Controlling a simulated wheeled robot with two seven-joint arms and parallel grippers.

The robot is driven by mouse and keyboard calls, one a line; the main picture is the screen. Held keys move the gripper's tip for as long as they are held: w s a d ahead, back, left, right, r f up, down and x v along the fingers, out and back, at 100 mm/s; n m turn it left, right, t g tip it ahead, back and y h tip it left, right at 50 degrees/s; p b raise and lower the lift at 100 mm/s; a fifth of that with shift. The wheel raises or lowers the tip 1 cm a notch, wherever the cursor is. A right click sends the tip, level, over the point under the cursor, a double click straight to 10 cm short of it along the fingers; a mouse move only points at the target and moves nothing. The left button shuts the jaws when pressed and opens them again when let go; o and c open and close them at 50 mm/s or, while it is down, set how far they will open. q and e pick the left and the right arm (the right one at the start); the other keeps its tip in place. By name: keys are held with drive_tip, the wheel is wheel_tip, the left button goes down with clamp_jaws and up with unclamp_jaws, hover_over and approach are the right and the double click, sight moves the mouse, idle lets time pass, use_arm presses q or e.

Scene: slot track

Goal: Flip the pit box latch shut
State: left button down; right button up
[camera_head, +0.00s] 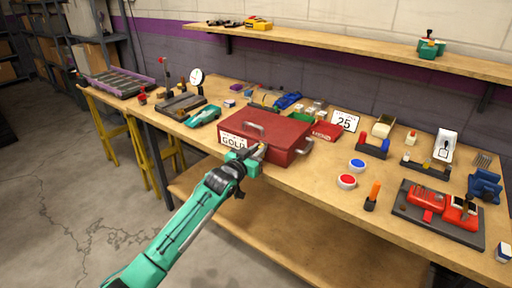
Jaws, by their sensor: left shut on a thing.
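The pit box is a red metal case (285,133) with its lid down on the wooden workbench. It has a grey handle on the lid and another on its right end. A white label reading GOLD (233,141) is on its front. My left gripper (257,153) is at the front face of the box, just right of the label. It is shut on a small latch piece there, which the fingers mostly hide. I cannot tell the latch's exact position. My right gripper is not in view.
Left of the box lie a green car (203,116) and a dark tray (181,104). To the right are a red button (346,181), a blue button (357,165), an orange-handled tool (372,196) and a dark mat (438,214) with red controllers. A shelf (360,49) runs above.

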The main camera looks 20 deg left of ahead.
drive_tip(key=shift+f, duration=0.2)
use_arm(q)
drive_tip(key=c, duration=1.5)
unclamp_jaws()
drive_tip(key=shift+v, duration=6.9)
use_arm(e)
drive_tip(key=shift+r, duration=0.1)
